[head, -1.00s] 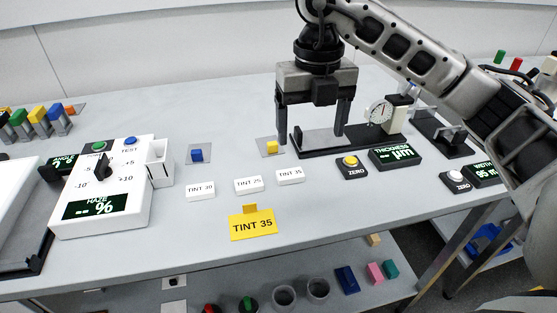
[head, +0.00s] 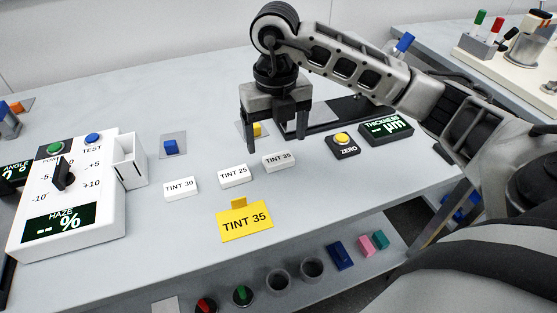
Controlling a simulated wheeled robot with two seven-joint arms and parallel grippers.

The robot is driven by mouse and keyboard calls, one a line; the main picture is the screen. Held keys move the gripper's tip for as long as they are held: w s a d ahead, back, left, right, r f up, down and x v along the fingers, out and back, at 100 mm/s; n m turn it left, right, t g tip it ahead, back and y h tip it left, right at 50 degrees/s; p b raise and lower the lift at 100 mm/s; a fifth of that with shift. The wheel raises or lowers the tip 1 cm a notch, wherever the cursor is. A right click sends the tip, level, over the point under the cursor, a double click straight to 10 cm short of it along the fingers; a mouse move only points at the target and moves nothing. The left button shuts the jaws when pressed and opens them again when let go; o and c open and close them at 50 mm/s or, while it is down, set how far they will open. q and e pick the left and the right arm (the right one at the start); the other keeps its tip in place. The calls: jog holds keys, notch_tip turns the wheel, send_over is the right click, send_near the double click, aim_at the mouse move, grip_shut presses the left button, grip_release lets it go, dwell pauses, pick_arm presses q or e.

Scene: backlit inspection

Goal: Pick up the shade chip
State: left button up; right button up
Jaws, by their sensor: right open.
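Three white chips stand in a row on the bench: TINT 30 (head: 181,188), TINT 25 (head: 235,175) and TINT 35 (head: 279,162). A yellow card (head: 245,222) in front of them reads TINT 35. My right gripper (head: 276,142) is open and empty, pointing down with its fingers just behind the TINT 35 chip in the picture. I cannot tell its exact height. A yellow block (head: 257,130) on a small plate shows between the fingers, partly hidden. My left gripper is out of view.
A blue block (head: 170,147) sits on a clear-looking plate. A white HAZE meter (head: 85,205) stands at left; the ZERO button (head: 342,145) and THICKNESS display (head: 386,128) are at right. The bench front edge runs below the card.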

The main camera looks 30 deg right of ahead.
aim_at(279, 158)
jog(key=shift+d+f+p, duration=0.15)
jog(key=shift+f, duration=1.2)
jog(key=shift+d+f+p, duration=0.1)
jog(key=shift+f+p, duration=0.05)
jog(key=shift+f, duration=1.15)
jog(key=c, duration=1.1)
